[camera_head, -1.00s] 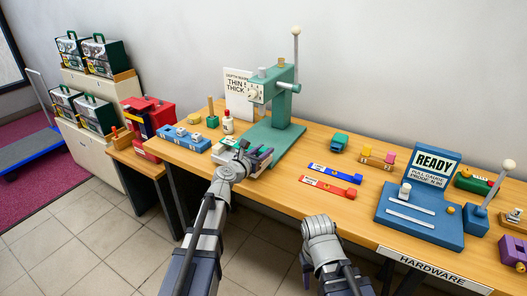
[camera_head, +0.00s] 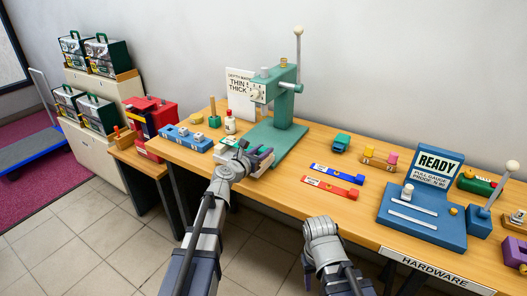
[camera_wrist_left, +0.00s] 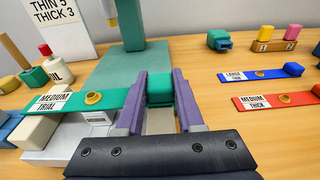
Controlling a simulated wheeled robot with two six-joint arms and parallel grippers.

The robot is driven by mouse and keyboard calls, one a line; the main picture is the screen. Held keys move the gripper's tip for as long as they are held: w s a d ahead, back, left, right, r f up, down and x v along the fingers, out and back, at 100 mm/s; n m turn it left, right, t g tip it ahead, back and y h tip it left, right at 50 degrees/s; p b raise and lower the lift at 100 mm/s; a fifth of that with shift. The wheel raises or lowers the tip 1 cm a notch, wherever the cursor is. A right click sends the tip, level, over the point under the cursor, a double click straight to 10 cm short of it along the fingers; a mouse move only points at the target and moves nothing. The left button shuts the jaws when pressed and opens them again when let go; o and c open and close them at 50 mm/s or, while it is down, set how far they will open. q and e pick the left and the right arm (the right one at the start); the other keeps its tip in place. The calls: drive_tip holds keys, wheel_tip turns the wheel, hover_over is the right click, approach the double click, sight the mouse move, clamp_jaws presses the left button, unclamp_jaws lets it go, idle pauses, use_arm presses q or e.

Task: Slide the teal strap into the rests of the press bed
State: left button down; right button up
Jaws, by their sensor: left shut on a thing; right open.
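The teal strap (camera_wrist_left: 70,101), labelled MEDIUM TRIAL with a brass stud, shows in the left wrist view. My left gripper (camera_wrist_left: 158,82) is shut on the block at its right end, between purple fingers. The strap lies level over the pale press bed (camera_wrist_left: 68,143), with a white rest block (camera_wrist_left: 38,129) under its left part. Whether it is seated in the rests I cannot tell. In the head view, my left gripper (camera_head: 246,152) is in front of the teal press (camera_head: 276,95) and hides most of the strap. My right gripper (camera_head: 319,228) is open and empty before the table edge.
Blue (camera_head: 335,174) and red (camera_head: 331,187) straps lie right of the press. The blue READY gauge (camera_head: 424,210) stands farther right. A blue tray (camera_head: 186,139) and a white-red bottle (camera_head: 230,123) are to the left.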

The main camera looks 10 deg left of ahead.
use_arm(q)
drive_tip(key=shift+f, duration=0.2)
unclamp_jaws()
idle(0.6)
drive_tip(key=shift+s+r, duration=0.15)
idle(0.4)
drive_tip(key=shift+s+a+r+p, duration=0.3)
drive_tip(key=shift+s+r+p, duration=0.15)
drive_tip(key=shift+s, duration=0.3)
drive_tip(key=shift+s+a+r+p, duration=0.25)
drive_tip(key=shift+s+r+p, duration=0.15)
drive_tip(key=shift+s, duration=0.3)
drive_tip(key=shift+s+a+r+p, duration=0.3)
drive_tip(key=shift+s+r+p, duration=0.15)
drive_tip(key=shift+s, duration=0.3)
drive_tip(key=shift+s, duration=0.15)
drive_tip(key=p+v, duration=0.1)
drive_tip(key=v, duration=0.6)
drive_tip(key=shift+s+a, duration=0.15)
drive_tip(key=shift+s, duration=0.05)
